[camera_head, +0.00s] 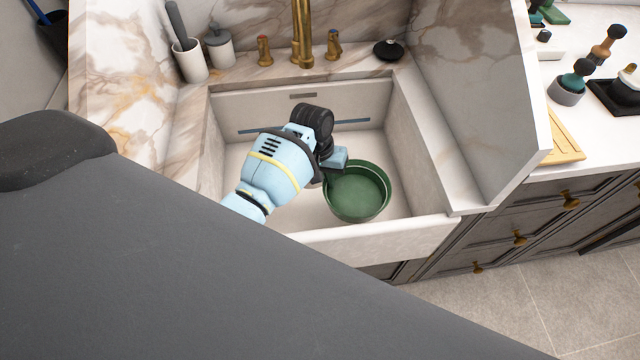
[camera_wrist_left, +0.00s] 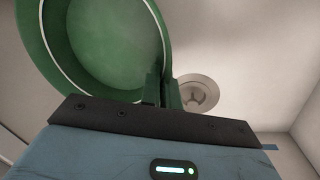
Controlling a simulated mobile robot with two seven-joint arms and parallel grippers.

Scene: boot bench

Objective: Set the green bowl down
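The green bowl (camera_head: 360,192) is upright, or nearly so, inside the white sink basin (camera_head: 418,232), on its right side. In the left wrist view the bowl (camera_wrist_left: 105,45) fills the upper left. My left gripper (camera_head: 330,174) is at the bowl's left rim in the head view. In the left wrist view its two fingers (camera_wrist_left: 161,88) are close together with the bowl's edge between them. I cannot tell whether the bowl touches the basin floor. My right gripper is not in view.
A brass faucet (camera_head: 302,35) stands behind the basin. A drain (camera_wrist_left: 199,92) is beside the bowl in the left wrist view. A white cup with a brush (camera_head: 190,62), a soap dispenser (camera_head: 219,48) and a black stopper (camera_head: 387,50) stand on the ledge. A marble panel (camera_head: 490,90) rises at right.

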